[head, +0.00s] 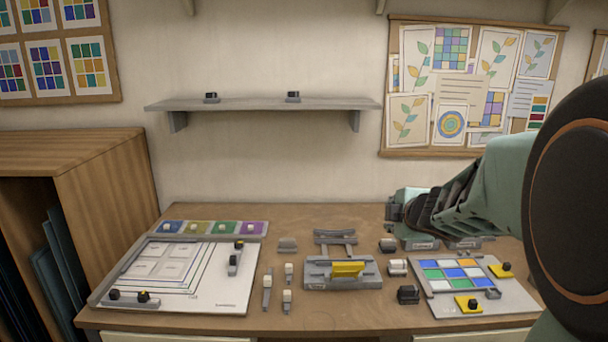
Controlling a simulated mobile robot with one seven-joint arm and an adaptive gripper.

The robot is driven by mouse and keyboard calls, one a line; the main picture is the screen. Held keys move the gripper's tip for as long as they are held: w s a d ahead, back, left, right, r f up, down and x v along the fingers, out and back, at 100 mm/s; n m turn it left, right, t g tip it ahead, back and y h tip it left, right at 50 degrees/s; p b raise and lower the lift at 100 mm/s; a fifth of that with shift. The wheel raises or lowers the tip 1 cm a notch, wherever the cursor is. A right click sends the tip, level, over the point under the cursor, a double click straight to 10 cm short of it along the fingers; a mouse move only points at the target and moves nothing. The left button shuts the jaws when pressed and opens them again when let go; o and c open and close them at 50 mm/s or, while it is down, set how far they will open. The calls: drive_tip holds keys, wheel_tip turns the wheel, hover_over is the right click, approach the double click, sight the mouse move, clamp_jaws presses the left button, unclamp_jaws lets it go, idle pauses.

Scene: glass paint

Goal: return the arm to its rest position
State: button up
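My arm (500,180) comes in from the right edge of the head view, with a large dark round joint close to the camera. It reaches left and down over the back right of the workbench (220,213). My gripper (412,217) is low there, dark and partly hidden by the arm. It is beside a pale green-grey block (408,195) and above a labelled grey holder (420,244). I cannot tell whether its fingers touch either one, hold anything, or are open or shut.
A white board (225,292) with black-knobbed clamps lies left. A grey stand with a yellow piece (348,269) is mid-bench. A coloured tile panel (455,274) with yellow clamps lies right, below my arm. A wall shelf (260,103) hangs behind. Small grey and white blocks stand between.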

drive_tip(key=s+r+m+g+h+p, duration=0.1)
drive_tip(key=s+r+m+g+h, duration=0.15)
drive_tip(key=s+m, duration=1.15)
drive_tip(key=s+a+f+m+g+y+p, duration=0.15)
drive_tip(key=s+a, duration=0.25)
drive_tip(key=s, duration=0.6)
drive_tip(key=s+a+f+m+g+y, duration=0.1)
drive_tip(key=s+a+f+g, duration=0.3)
drive_tip(key=s, duration=0.5)
wheel_tip(320, 180, down, 40)
drive_tip(key=a+t+b, duration=0.1)
drive_tip(key=b, duration=3.9)
drive_tip(key=shift+w+r+b, duration=0.2)
drive_tip(key=shift+w+b, duration=0.1)
drive_tip(key=shift+b, duration=0.05)
